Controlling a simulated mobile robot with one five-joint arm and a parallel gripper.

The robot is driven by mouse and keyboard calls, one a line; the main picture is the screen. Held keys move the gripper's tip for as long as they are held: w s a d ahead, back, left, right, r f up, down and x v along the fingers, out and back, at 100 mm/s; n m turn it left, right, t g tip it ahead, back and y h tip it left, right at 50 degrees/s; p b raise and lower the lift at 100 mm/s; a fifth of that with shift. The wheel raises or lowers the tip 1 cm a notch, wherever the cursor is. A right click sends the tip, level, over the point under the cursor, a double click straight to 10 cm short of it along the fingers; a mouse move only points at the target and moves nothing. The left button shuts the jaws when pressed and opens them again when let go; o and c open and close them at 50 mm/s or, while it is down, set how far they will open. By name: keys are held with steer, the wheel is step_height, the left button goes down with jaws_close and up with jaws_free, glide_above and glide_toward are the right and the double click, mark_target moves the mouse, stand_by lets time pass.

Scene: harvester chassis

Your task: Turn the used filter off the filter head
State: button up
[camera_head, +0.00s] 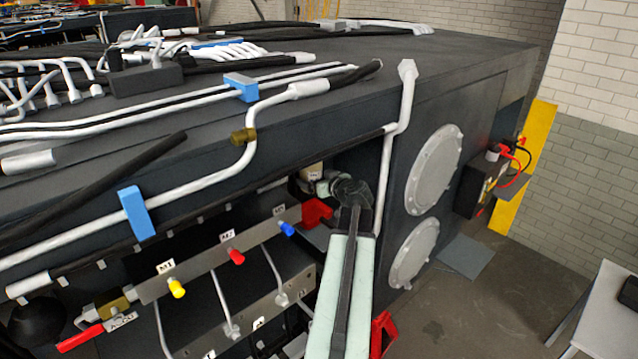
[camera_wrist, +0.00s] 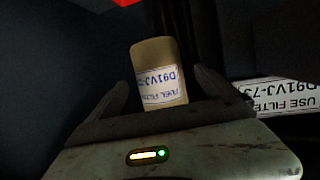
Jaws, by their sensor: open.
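The used filter (camera_wrist: 158,62) is a tan, rounded cylinder with a white label reading FUEL FILTER D91VJ-7, upside down in the wrist view. My gripper (camera_wrist: 162,82) is open, with one dark finger on each side of the filter. Dark gaps show between the filter and both fingers. In the head view my gripper (camera_head: 350,188) reaches into the dark recess at the chassis side. A small pale cylindrical part shows just left of it there, but I cannot tell if it is the filter. The filter head cannot be made out clearly.
A printed plate (camera_wrist: 284,95) reading USE FILTER D91VJ-7 is right of the filter. A white pipe (camera_head: 390,150) runs down close by my gripper. A rail (camera_head: 205,262) with yellow, red and blue fittings lies to the left. Round covers (camera_head: 434,170) are on the right.

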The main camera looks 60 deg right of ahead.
mark_target(310, 177)
steer(key=b+x, duration=0.1)
steer(key=x, duration=0.3)
steer(key=shift+w+d+f, duration=0.15)
steer(key=shift+w+d, duration=0.1)
steer(key=shift+w, duration=0.05)
steer(key=c, duration=1.9)
steer(key=o, duration=1.2)
steer(key=shift+c, duration=0.2)
steer(key=shift+a, duration=0.15)
steer(key=c, duration=1.1)
steer(key=shift+a+m+g+h, duration=0.2)
steer(key=shift+m+g+h, duration=0.1)
steer(key=shift+m+h, duration=0.25)
steer(key=shift+m+g+h, duration=0.5)
steer(key=shift+m+h, duration=0.05)
steer(key=shift+h, duration=0.1)
steer(key=shift+d+m+g+h, duration=0.3)
steer(key=shift+m+g+h, duration=0.2)
steer(key=shift+m, duration=0.1)
steer(key=o, duration=1.8)
